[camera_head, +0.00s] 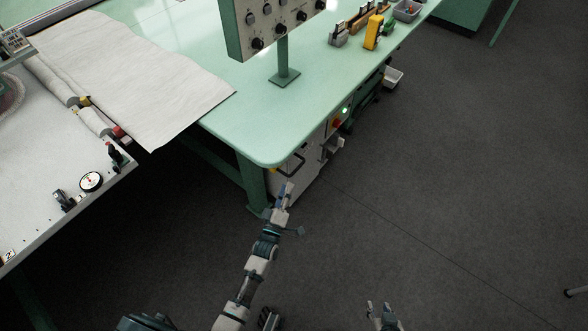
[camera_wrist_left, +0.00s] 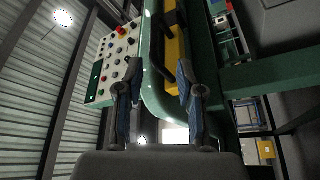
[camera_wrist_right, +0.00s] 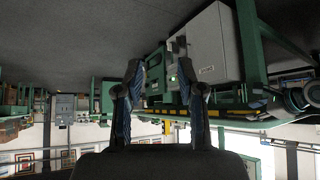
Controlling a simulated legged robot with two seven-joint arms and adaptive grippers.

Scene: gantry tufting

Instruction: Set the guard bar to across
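A yellow bar with a dark handle, which looks like the guard bar (camera_wrist_left: 176,62), runs along the green table's edge in the left wrist view. In the head view a dark handle (camera_head: 294,166) shows just below the table's front corner. My left gripper (camera_head: 284,188) reaches up to just in front of this handle. In the left wrist view its fingers (camera_wrist_left: 156,75) are apart, with the handle and bar beyond them; I cannot tell whether they touch. My right gripper (camera_head: 377,308) is open and empty, low over the floor; its fingers (camera_wrist_right: 160,75) also show apart in the right wrist view.
The green table (camera_head: 240,128) has a rounded front corner close to my left gripper. A control panel (camera_head: 270,22) stands on it. A white cloth (camera_head: 130,75) and a white machine bed (camera_head: 60,165) with a gauge lie at left.

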